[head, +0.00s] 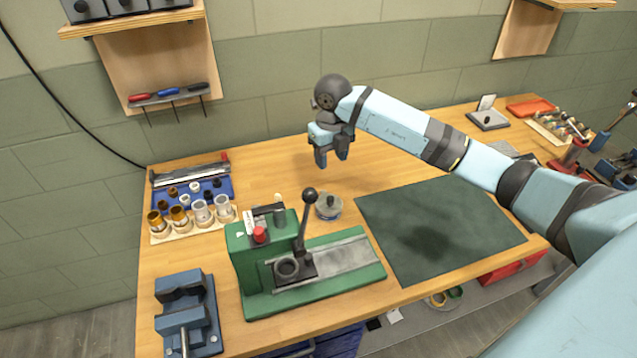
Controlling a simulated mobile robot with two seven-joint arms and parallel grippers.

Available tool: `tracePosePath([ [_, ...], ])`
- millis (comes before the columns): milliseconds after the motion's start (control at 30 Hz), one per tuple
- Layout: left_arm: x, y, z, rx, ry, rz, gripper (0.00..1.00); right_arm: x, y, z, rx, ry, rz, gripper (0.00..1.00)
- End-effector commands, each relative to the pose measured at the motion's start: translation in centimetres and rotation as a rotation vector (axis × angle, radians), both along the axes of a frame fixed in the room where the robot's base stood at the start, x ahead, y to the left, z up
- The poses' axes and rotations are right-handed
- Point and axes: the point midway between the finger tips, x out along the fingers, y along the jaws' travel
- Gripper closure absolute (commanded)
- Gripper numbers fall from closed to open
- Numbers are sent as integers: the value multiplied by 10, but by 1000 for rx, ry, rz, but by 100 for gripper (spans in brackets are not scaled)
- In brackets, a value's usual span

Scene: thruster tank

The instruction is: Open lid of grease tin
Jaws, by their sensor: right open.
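The small round tin (328,207), which I take to be the grease tin, stands on the wooden bench between the green machine and the dark mat. It has a dark knob on top, and its lid looks closed. My right gripper (331,160) points down above the bench, up the picture from the tin and apart from it. Its two dark fingers are spread with nothing between them. My left gripper is not in view.
A green lever machine (330,270) stands close in front of the tin, its upright lever (305,225) beside it. A dark green mat (440,225) lies right. A blue vise (188,315) and a fittings tray (190,200) are left. Bare wood (270,180) lies behind the tin.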

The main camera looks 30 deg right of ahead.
Motion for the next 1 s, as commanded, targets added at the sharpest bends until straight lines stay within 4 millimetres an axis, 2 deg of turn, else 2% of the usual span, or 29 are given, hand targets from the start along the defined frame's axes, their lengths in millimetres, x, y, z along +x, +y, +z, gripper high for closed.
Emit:
tracePosePath([
  [167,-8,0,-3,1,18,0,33,-1,0,-15,2,4,-1,52],
  [400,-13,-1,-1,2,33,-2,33,-2,1,-64,2,7,-1,52],
  [700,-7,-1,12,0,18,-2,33,-2,0,-119,0,5,-2,52],
  [833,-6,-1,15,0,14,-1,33,-1,0,-132,0,3,0,52],
  [1000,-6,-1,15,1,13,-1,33,-1,0,-138,0,1,0,52],
])
